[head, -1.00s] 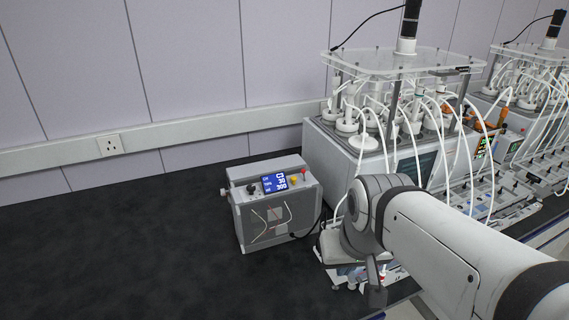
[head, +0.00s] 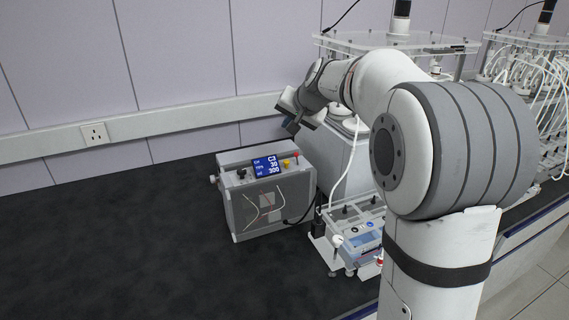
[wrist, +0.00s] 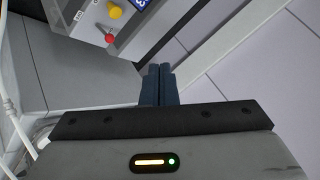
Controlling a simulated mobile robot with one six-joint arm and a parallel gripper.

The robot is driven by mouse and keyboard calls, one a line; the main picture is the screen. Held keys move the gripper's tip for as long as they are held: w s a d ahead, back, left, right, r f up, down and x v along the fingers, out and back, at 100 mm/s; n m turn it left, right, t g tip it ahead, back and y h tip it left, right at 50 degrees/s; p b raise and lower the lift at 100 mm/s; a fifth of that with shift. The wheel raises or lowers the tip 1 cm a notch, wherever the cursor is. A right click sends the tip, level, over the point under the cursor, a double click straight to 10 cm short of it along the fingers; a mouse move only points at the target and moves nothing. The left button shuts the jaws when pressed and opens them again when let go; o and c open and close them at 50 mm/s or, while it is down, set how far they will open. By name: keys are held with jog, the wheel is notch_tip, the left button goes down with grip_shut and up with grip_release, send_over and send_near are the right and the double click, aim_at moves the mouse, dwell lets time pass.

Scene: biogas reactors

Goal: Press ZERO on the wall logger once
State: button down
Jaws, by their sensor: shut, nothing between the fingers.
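No wall logger and no button marked ZERO can be made out in either view. My gripper (head: 291,127) is shut and empty. In the head view it is in front of the back wall, above and behind the right end of a grey box with a blue display (head: 267,166). In the wrist view the dark fingertips of my gripper (wrist: 158,72) are together, with the wall and trunking ahead. My arm hides much of the equipment on the right.
The grey box shows a yellow knob (wrist: 115,12) and a red knob (wrist: 109,38) in the wrist view. Behind my arm stands a reactor rig with a clear top plate (head: 365,42). A wall socket (head: 95,134) sits on the trunking. The black bench (head: 110,250) is clear on the left.

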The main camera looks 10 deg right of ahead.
aim_at(286, 164)
jog(key=shift+w, duration=0.55)
notch_tip(286, 164, down, 9)
jog(key=b, duration=0.7)
jog(key=shift+r, duration=0.1)
dwell(1.7)
jog(key=shift+f+b, duration=0.35)
jog(key=shift+f, duration=0.05)
jog(key=shift+s+f+b, duration=0.1)
jog(key=shift+f+b, duration=0.7)
jog(key=shift+f, duration=0.1)
dwell(0.7)
jog(key=shift+r, duration=0.15)
jog(key=shift+r+p, duration=0.95)
jog(key=shift+r, duration=0.2)
